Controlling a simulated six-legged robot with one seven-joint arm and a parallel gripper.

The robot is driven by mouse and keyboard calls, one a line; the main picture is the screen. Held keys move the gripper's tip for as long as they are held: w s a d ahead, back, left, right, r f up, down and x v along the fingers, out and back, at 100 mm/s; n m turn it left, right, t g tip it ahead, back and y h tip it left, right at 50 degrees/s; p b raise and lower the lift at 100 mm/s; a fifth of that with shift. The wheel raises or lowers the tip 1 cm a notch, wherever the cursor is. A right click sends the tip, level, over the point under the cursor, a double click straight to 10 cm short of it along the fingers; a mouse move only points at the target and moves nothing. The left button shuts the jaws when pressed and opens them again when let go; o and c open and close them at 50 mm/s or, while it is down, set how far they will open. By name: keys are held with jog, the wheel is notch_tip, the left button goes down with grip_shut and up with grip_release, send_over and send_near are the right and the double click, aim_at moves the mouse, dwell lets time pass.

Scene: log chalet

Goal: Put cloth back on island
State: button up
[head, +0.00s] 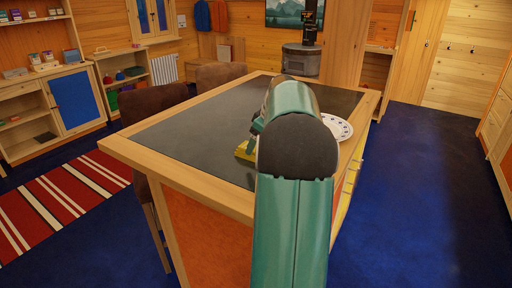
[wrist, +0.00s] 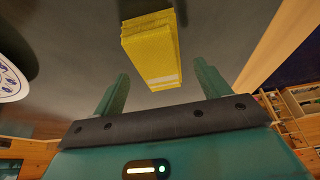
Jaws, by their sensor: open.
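The yellow cloth (head: 242,152) shows on the dark top of the island (head: 195,123) in the head view, just left of my arm, which hides part of it. In the wrist view the cloth (wrist: 151,48) is a thick folded yellow block with a pale stripe near its close end. My gripper (wrist: 161,72) is open, its two green fingers apart with the cloth's near end between and beyond their tips. I see no finger touching the cloth.
A white patterned plate (head: 338,127) lies on the island right of my arm; it also shows at the left of the wrist view (wrist: 10,80). Brown chairs (head: 152,102) stand along the island's far left side. Blue floor (head: 420,190) is clear on the right.

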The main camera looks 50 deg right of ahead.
jog(key=v, duration=0.9)
jog(key=w+a+r, duration=0.1)
jog(key=w+a, duration=0.1)
jog(key=a, duration=1.1)
jog(key=w+a+r, duration=0.1)
jog(key=w+a, duration=0.1)
jog(key=a, duration=1.2)
jog(key=s+a+f, duration=0.3)
jog(key=s+a, duration=0.1)
jog(key=a, duration=0.3)
jog(key=s+a+f, duration=0.4)
jog(key=a, duration=0.3)
jog(key=s+a+f+m+t, duration=0.1)
jog(key=s+a+f, duration=0.3)
jog(key=a, duration=0.4)
jog(key=shift+s, duration=0.45)
jog(key=shift+a, duration=0.1)
